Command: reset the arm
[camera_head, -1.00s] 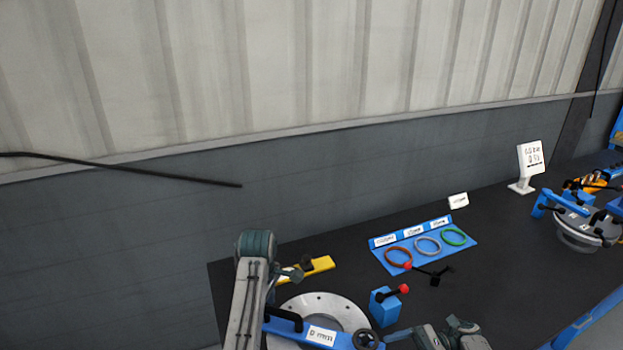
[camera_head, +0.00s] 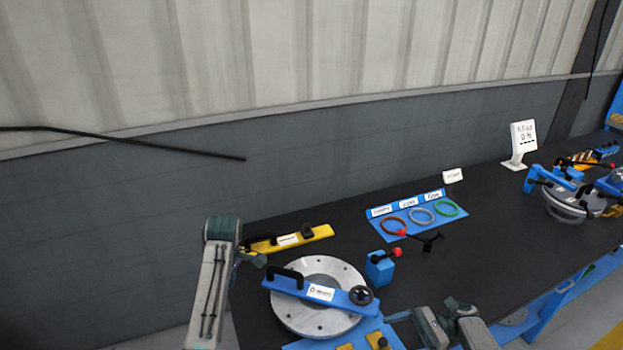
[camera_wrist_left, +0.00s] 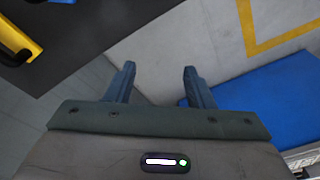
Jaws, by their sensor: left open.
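My left gripper (camera_wrist_left: 158,70) is open and empty in the left wrist view, above the floor beside the dark bench. In the head view my left arm (camera_head: 213,275) stands at the bench's left end; its fingers are not clear there. My right arm (camera_head: 440,325) shows at the bottom edge, near the round metal flange plate (camera_head: 318,268). Its finger opening cannot be made out. A blue bar (camera_head: 290,286) with a black handle and a knob lies across the plate.
The bench (camera_head: 470,245) holds a yellow bar tool (camera_head: 322,232), a blue block with a red-knobbed lever (camera_head: 378,268), a blue ring tray (camera_head: 403,231), a white sign (camera_head: 523,138) and a clamped metal assembly (camera_head: 567,205). A blue surface (camera_wrist_left: 270,98) lies right of the left gripper.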

